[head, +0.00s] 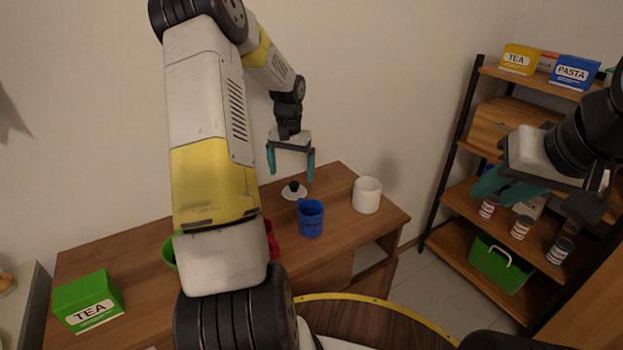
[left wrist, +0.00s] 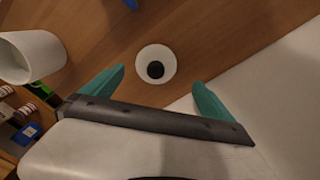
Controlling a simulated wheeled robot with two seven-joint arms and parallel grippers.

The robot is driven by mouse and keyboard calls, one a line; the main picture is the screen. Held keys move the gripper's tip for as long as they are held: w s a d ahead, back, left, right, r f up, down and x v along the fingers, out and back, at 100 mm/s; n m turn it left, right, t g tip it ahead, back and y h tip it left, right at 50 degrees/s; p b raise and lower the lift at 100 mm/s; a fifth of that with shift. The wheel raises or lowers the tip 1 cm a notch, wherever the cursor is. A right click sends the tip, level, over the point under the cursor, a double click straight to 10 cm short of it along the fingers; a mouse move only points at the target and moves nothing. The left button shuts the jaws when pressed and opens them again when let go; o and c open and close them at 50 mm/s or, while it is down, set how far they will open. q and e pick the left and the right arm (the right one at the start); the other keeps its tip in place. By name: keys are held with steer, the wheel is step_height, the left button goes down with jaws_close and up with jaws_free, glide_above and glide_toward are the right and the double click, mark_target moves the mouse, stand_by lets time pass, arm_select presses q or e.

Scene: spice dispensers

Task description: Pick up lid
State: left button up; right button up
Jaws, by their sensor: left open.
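The lid (head: 293,191) is a small white disc with a black knob, lying on the wooden cabinet top near the wall. It also shows in the left wrist view (left wrist: 156,64), ahead of and between my fingers. My left gripper (head: 290,174) is open and empty, with teal fingers pointing down just above the lid, apart from it. My right gripper (head: 490,187) is at the right, in front of the shelf; its teal fingers overlap in the view, so its opening is unclear.
A blue cup (head: 310,218) and a white canister (head: 366,195) stand right of the lid. A green tea box (head: 88,300) is at the left of the cabinet top (head: 140,262). Red and green items are partly hidden behind my left arm. A shelf (head: 455,200) with jars and boxes stands right.

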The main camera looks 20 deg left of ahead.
mark_target(294, 183)
arm_select(q)
steer(key=f, duration=0.5)
steer(key=shift+d+f, duration=0.3)
steer(key=shift+d, duration=0.1)
steer(key=c, duration=1.5)
